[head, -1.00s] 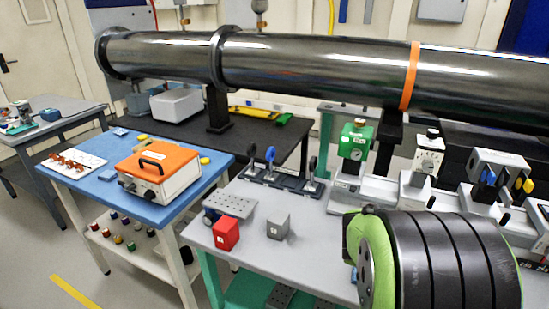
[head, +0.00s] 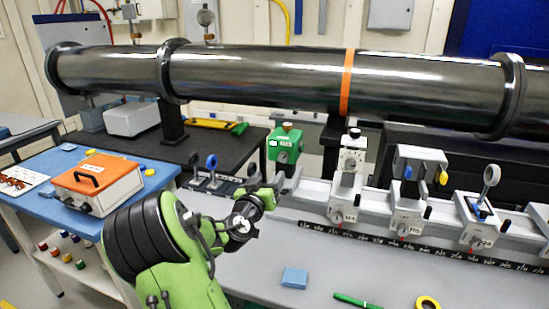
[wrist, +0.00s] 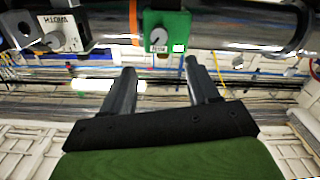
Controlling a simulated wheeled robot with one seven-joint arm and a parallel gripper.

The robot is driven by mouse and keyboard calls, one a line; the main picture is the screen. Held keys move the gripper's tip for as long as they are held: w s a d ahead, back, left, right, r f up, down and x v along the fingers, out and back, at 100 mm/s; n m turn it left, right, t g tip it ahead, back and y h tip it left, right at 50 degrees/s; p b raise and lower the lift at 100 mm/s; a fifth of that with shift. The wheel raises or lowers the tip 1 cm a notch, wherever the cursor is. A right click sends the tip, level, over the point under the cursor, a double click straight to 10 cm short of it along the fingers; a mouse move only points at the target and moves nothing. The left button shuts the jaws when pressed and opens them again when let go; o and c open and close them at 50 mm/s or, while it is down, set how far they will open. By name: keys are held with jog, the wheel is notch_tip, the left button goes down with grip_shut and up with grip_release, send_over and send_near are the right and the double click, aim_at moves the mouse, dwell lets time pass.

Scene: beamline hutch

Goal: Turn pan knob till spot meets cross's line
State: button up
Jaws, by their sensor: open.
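A green box (head: 285,147) with a brown knob on top and a small white panel on its face stands at the far side of the grey bench, by the rail. Which knob is the pan knob, and any spot or cross, I cannot make out. My gripper (wrist: 160,68) is open and empty, its fingers pointing toward the box, apparently short of it. In the head view its fingers are hard to tell from the wrist.
A white unit (head: 352,157) and further rail mounts (head: 408,210) stand right of the green box. A large dark pipe (head: 260,80) runs behind. A blue block (head: 294,278), green pen (head: 357,301) and yellow ring (head: 428,303) lie at the bench front.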

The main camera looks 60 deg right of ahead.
aim_at(282, 158)
jog(key=d, duration=0.4)
jog(key=w+d+p, duration=0.1)
jog(key=d, duration=0.3)
jog(key=d+p, duration=0.1)
jog(key=d, duration=0.3)
jog(key=shift+w, duration=0.4)
jog(key=c, duration=1)
jog(key=shift+f+n+b, duration=0.15)
jog(key=shift+n+b, duration=0.35)
jog(key=shift+b, duration=0.15)
jog(key=shift+c, duration=0.2)
jog(key=shift+n, duration=0.3)
jog(key=o, duration=1)
jog(key=shift+o, duration=0.2)
jog(key=shift+a, duration=0.1)
